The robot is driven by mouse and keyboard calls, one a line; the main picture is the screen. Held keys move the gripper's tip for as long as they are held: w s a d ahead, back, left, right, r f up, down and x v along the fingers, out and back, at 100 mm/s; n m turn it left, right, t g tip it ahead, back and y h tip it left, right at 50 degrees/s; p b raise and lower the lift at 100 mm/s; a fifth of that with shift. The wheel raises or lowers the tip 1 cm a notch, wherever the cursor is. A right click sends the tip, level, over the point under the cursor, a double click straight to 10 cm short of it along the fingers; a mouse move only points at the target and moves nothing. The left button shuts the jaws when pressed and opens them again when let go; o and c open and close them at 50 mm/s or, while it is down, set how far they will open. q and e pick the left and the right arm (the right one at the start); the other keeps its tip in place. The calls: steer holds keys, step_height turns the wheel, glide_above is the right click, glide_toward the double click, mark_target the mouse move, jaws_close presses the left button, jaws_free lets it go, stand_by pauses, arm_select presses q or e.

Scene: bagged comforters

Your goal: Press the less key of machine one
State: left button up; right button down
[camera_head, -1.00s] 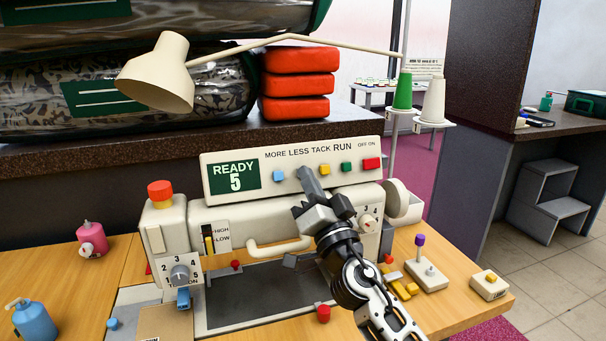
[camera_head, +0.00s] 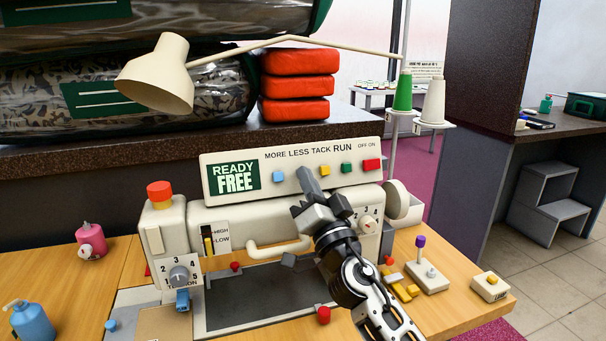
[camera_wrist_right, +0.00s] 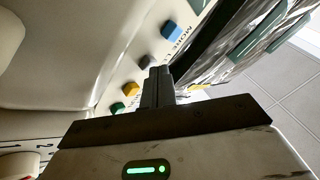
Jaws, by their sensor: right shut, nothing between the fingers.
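The sewing machine (camera_head: 190,222) stands on the wooden table, with a key panel (camera_head: 212,161) along its top. Its green display (camera_head: 233,178) reads READY FREE. The keys include a blue one (camera_head: 278,177) under MORE, a yellow one (camera_head: 324,170) under TACK and a green one (camera_head: 346,167) under RUN. My right gripper (camera_head: 307,175) is shut and empty, its tips over the spot under LESS, hiding that key in the head view. In the right wrist view a grey key (camera_wrist_right: 147,62) shows right at the fingertips (camera_wrist_right: 158,74); I cannot tell whether they touch. My left gripper is not in view.
A red key (camera_head: 371,164) sits at the panel's right end. A lamp (camera_head: 160,75) reaches over from behind. Thread cones (camera_head: 432,101) stand behind right. A handle (camera_head: 270,252) lies below the panel. A joystick box (camera_head: 428,279) is on the table at right.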

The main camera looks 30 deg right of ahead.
steer(key=shift+s, duration=0.1)
steer(key=shift+s+a+r, duration=0.2)
steer(key=shift+s, duration=0.45)
steer(key=s, duration=0.1)
steer(key=s+r+p, duration=0.1)
steer(key=s, duration=0.1)
steer(key=s+a, duration=0.1)
steer(key=shift+s+r+p, duration=0.3)
steer(key=shift+p, duration=0.05)
steer(key=shift+f, duration=0.1)
stand_by(0.8)
